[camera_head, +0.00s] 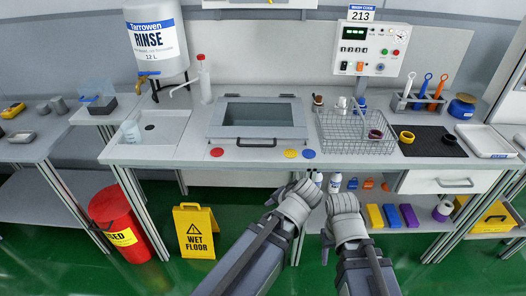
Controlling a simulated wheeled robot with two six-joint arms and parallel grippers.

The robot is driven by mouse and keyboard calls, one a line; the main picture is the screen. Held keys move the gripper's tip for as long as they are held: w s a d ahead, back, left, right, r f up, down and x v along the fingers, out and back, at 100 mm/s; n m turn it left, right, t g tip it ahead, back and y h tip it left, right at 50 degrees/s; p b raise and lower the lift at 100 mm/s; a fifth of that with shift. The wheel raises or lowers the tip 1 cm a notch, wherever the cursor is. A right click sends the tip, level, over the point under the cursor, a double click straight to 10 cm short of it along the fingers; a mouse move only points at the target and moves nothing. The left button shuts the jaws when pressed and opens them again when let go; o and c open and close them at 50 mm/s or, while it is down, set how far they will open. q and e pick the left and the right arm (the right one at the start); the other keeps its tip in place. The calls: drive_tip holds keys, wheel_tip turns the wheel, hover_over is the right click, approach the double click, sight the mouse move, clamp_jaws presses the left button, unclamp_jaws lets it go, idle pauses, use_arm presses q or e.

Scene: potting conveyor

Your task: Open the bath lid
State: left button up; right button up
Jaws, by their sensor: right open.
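The bath (215,130) is a grey box set in the middle of the bench. Its lid (258,116) has a dark window, two hinges at the back edge and a dark handle (257,143) along the front. The lid appears to lie shut. My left gripper (303,180) is below and right of the handle in the picture, in front of the bench edge and apart from the lid. Its jaws are too small to read. My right gripper (336,186) is close beside it on the right, open, and also apart from the bath.
A wire basket (350,135) stands right of the bath. Red (217,152), yellow (291,153) and blue (309,153) discs lie along the front. The rinse tank (155,40) and a sink (148,130) are left. A yellow floor sign (195,232) stands below.

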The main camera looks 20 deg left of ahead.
use_arm(q)
drive_tip(key=w+a+r+m+t+y+b, duration=0.1)
drive_tip(key=w+a+r+t, duration=0.1)
drive_tip(key=w, duration=0.1)
drive_tip(key=w+a+r+m+t+y+b, duration=0.1)
drive_tip(key=w+a+r+m+t+y, duration=0.1)
drive_tip(key=w+r+t, duration=0.1)
drive_tip(key=w+a+r+m+t+y+b, duration=0.1)
drive_tip(key=w+a+r+m+t+b, duration=0.1)
drive_tip(key=w+r, duration=0.1)
drive_tip(key=shift+w+a+r+t, duration=0.1)
drive_tip(key=shift+w+r+t, duration=0.05)
drive_tip(key=shift+w, duration=0.25)
drive_tip(key=shift+w+r+t, duration=0.1)
drive_tip(key=shift+w+t, duration=0.05)
drive_tip(key=shift+w, duration=0.25)
drive_tip(key=shift+w+r+m+t+y, duration=0.3)
drive_tip(key=shift+w+r+m, duration=0.05)
drive_tip(key=shift+r+m, duration=0.2)
use_arm(e)
wheel_tip(320, 180, down, 5)
drive_tip(key=shift+r, duration=0.2)
use_arm(q)
drive_tip(key=shift+w, duration=0.1)
